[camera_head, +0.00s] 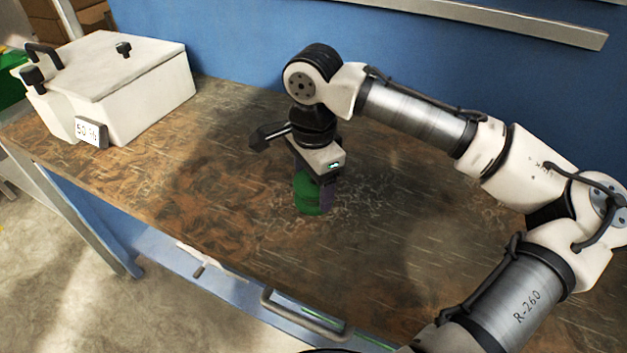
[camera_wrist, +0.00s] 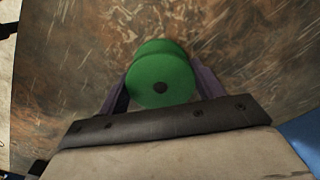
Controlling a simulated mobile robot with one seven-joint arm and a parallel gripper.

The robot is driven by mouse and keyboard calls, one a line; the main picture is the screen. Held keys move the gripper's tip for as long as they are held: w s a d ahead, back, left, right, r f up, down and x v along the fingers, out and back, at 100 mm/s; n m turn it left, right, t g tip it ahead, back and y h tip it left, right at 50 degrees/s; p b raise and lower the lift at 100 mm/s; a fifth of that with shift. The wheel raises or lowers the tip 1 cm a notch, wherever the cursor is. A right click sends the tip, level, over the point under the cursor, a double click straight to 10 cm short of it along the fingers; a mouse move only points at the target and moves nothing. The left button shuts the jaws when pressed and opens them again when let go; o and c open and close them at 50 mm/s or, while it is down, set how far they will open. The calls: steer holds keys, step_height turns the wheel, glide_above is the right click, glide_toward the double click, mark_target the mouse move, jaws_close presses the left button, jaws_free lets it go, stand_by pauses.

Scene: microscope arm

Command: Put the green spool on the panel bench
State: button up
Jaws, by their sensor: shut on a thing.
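The green spool (camera_head: 307,194) is upright between the fingers of my gripper (camera_head: 318,196), over the middle of the brown bench top (camera_head: 215,195). Part of the spool is hidden behind the gripper in the head view.
A white box (camera_head: 125,85) with dark knobs and a label stands at the bench's back left. A blue wall panel (camera_head: 240,40) rises behind. A handle (camera_head: 300,315) sticks out along the front edge. The bench top around the spool is clear.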

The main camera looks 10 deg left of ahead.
steer(key=o, duration=1)
steer(key=shift+f, duration=0.1)
step_height(320, 180, up, 12)
steer(key=shift+r, duration=0.2)
